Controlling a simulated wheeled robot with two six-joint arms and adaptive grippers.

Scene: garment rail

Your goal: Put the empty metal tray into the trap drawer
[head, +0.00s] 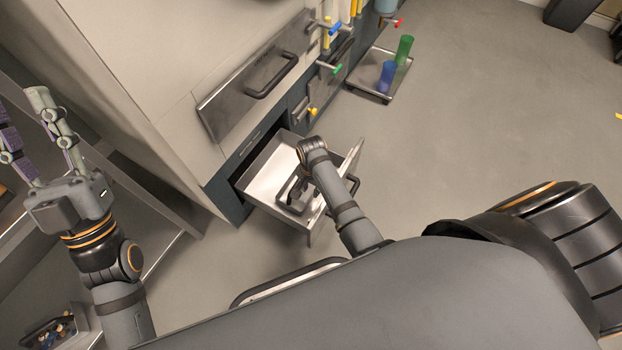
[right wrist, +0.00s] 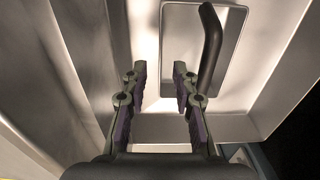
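The trap drawer (head: 268,172) is pulled out low on the cabinet, its inside pale metal. A small metal tray (head: 289,196) with a dark handle appears to lie inside it, partly hidden by my right arm. In the right wrist view, the tray (right wrist: 178,45) lies just beyond the fingers, with its black curved handle on the right. My right gripper (right wrist: 162,88) is over the drawer, its fingers apart and nothing between them. In the head view its fingertips are hidden. My left gripper (head: 38,130) is raised at the far left, open and empty.
A closed metal drawer front (head: 255,92) with a black handle is above the open drawer. Coloured valves (head: 330,68) stick out from the cabinet. A low cart (head: 375,82) holds green and blue cups. A bin of small items (head: 62,330) is at lower left.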

